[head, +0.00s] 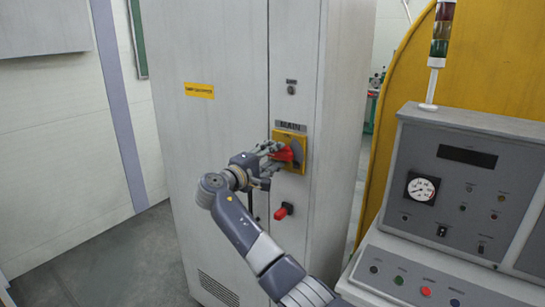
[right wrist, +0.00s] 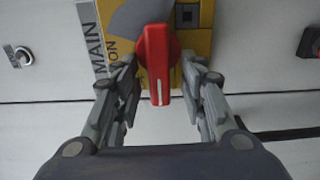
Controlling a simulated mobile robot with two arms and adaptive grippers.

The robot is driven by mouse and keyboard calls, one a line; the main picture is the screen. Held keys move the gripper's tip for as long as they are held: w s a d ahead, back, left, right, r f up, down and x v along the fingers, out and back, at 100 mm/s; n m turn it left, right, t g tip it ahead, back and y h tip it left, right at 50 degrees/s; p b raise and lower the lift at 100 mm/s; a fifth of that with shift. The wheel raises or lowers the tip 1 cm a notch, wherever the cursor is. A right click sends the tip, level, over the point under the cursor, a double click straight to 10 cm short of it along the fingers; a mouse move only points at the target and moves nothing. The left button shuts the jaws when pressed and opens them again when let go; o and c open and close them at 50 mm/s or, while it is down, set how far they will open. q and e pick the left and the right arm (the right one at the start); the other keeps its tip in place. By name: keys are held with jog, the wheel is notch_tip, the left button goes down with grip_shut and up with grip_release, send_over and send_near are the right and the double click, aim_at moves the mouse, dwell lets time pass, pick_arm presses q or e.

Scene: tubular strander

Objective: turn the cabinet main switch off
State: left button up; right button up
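The cabinet main switch (head: 285,153) is a red handle on a yellow plate (head: 299,138), under a MAIN label (head: 291,126) on the grey cabinet. In the right wrist view the red handle (right wrist: 158,65) shows large, its white line pointing down the picture. An ON mark (right wrist: 112,48) is on the plate at its left. My right gripper (head: 272,154) is at the handle. In the wrist view its fingers (right wrist: 162,75) stand apart, one on each side of the handle, with small gaps seeming to show. My left gripper is not in view.
A grey control console (head: 455,190) with a gauge and buttons stands at right, before a yellow guard (head: 500,60). Floor (head: 110,260) is clear at left.

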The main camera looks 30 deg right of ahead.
jog(key=v, duration=1.2)
jog(key=shift+w+f, duration=0.1)
